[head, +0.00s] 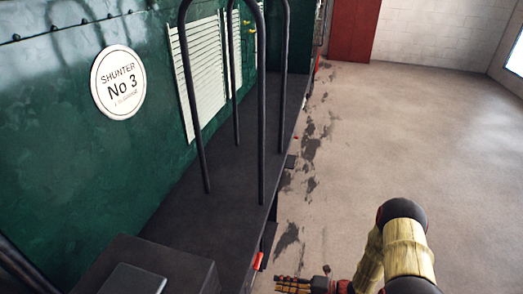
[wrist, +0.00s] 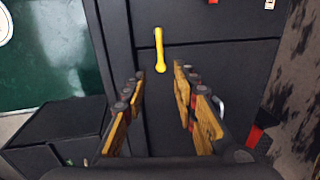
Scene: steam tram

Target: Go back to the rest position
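My gripper (wrist: 159,75) is open in the wrist view, its two wood-coloured fingers apart with nothing held. A yellow handle (wrist: 159,50) on a dark panel shows just ahead of the fingertips, in line with the gap; neither finger visibly touches it. In the head view my arm is at the bottom right, and part of my gripper (head: 292,285) shows at the bottom edge, low beside the locomotive's footplate. The rest of my gripper is cut off there.
The green locomotive (head: 60,130), with a round "Shunter No 3" plate (head: 118,82), fills the left. Black handrails (head: 262,100) rise from its dark footplate (head: 225,190). A red door (head: 353,30) stands at the back. Open floor (head: 410,130) lies to the right, with dark stains near the locomotive.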

